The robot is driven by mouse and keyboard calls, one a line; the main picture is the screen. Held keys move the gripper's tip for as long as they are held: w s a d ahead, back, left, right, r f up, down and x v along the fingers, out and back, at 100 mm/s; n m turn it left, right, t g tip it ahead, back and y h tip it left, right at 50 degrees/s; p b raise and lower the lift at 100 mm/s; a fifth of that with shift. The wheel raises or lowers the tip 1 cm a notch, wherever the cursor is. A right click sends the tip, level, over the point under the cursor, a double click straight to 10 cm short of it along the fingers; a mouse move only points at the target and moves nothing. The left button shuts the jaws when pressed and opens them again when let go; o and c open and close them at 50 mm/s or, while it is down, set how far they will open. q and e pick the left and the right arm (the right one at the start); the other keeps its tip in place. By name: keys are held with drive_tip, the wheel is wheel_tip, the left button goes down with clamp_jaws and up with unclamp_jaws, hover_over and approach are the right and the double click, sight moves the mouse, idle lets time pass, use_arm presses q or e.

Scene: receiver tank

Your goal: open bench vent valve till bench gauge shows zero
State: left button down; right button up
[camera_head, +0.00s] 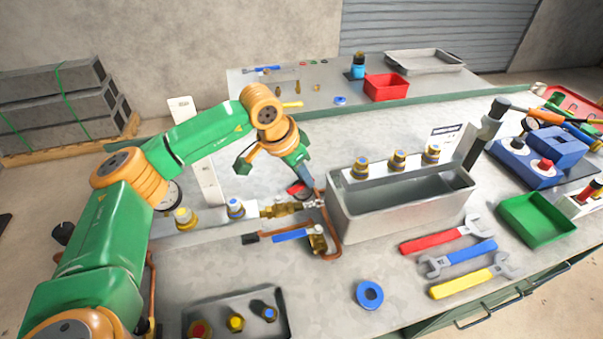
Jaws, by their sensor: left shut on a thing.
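My left gripper (302,187) reaches down over the brass fittings on the bench and is shut on a red valve handle (295,191), which is mostly hidden by its fingers. The handle sits above a brass valve body (282,208) at the left end of the grey metal tank. A second valve with a blue lever (290,236) stands in front, beside a bent copper pipe (331,246). A round white-faced gauge (170,197) shows in part behind my left arm; its needle cannot be read. My right gripper is out of view.
Red, blue and yellow wrenches (458,262) and a green tray (536,222) lie to the right. A blue ring (369,294) and a tray of fittings (210,312) are in front.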

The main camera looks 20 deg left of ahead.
sight(294, 189)
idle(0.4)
use_arm(q)
drive_tip(key=c, duration=0.8)
unclamp_jaws()
drive_tip(key=shift+d, duration=0.1)
drive_tip(key=b+v, duration=0.1)
drive_tip(key=v, duration=0.6)
